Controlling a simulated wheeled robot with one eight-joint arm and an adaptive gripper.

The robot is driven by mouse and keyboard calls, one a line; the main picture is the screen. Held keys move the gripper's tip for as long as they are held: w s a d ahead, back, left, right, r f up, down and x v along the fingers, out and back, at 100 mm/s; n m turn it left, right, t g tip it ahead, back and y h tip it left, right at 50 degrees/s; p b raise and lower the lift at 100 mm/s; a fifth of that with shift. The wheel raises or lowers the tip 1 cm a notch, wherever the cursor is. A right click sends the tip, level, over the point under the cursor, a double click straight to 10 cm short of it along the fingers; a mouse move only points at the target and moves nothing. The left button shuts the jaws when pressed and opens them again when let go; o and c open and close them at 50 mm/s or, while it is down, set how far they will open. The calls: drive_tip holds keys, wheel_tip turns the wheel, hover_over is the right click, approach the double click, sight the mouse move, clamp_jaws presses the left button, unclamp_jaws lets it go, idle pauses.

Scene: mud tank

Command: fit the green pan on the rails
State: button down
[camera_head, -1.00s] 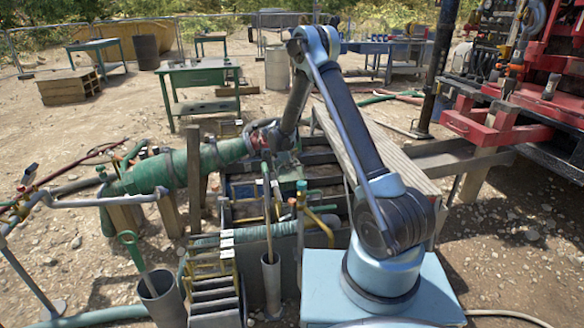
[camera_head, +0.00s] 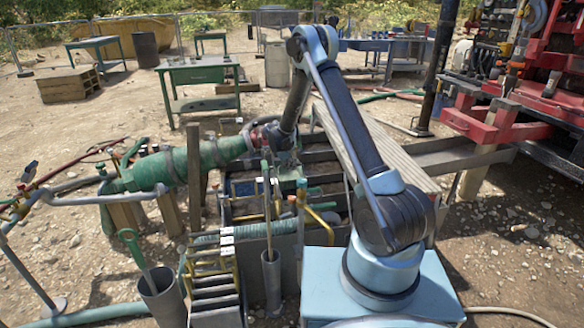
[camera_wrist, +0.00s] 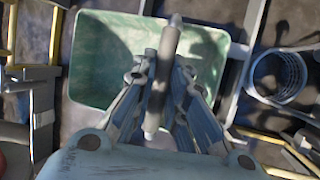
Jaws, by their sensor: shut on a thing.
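The green pan (camera_wrist: 105,60) is a shallow rectangular tray with rounded corners, seen from above in the wrist view. My gripper (camera_wrist: 158,80) is over it, its fingers shut around a grey round bar (camera_wrist: 170,40) that looks like the pan's handle. The fingers hide the pan's middle and near right part. In the head view my gripper (camera_head: 280,142) reaches down over the mud tank (camera_head: 330,155), and a pale green patch of the pan (camera_head: 288,173) shows beneath it. I cannot tell which bars are the rails, or whether the pan touches them.
A round grey pipe mouth (camera_wrist: 277,75) lies right of the pan in the wrist view. Yellow bars (camera_wrist: 55,35) stand at its left. In the head view, upright poles (camera_head: 268,205), a green hose (camera_head: 260,230) and a plank (camera_head: 375,150) crowd the tank.

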drive_tip(key=shift+f, duration=0.4)
drive_tip(key=c, duration=1.5)
unclamp_jaws()
drive_tip(key=v, duration=1.2)
